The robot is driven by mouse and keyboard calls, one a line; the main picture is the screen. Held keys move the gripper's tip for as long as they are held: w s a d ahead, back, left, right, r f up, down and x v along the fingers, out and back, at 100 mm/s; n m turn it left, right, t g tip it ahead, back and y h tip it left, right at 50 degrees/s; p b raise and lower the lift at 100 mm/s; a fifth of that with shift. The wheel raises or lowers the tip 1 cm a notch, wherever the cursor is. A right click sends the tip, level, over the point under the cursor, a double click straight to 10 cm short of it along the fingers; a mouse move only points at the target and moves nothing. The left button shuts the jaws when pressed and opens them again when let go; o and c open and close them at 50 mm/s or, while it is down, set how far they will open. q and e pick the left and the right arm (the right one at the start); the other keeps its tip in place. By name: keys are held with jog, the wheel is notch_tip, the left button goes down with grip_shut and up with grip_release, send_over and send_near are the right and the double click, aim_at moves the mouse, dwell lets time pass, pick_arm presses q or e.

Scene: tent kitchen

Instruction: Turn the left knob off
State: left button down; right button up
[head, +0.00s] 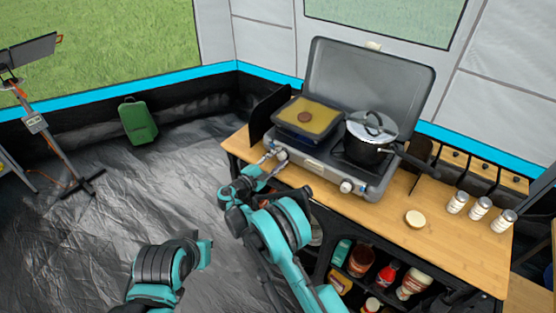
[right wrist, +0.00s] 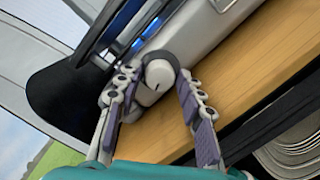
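The left knob (head: 282,154) is on the front panel of the grey camp stove (head: 313,165), below the burner with the square pan. In the right wrist view the pale, round knob (right wrist: 159,76) is between the fingertips of my right gripper (right wrist: 160,82). The fingers are apart, one on each side of the knob; firm contact cannot be made out. My right gripper (head: 270,157) also shows at the stove's front left corner. Blue flame (right wrist: 150,27) glows under the left pan.
A square pan with yellow food (head: 318,112) is on the left burner. A lidded pot (head: 368,150) is on the right burner, with its handle to the right. The right knob (head: 346,186) is clear. Several white jars (head: 479,208) stand on the wooden counter (head: 400,235).

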grip_shut()
jog(key=shift+m, duration=0.3)
jog(key=m+b, duration=0.1)
jog(key=m, duration=0.2)
jog(key=shift+m, duration=0.3)
jog(key=m+y+b, duration=0.1)
jog(key=m, duration=0.3)
jog(key=m+b, duration=0.1)
jog(key=m, duration=0.5)
jog(key=shift+s+d+y+b, duration=0.1)
jog(key=shift+y+b, duration=0.25)
jog(key=shift+y, duration=0.05)
jog(key=m, duration=0.3)
jog(key=m+b, duration=0.1)
jog(key=m, duration=0.2)
jog(key=shift+t+y, duration=0.3)
jog(key=shift+r+m, duration=0.1)
jog(key=shift+m, duration=0.2)
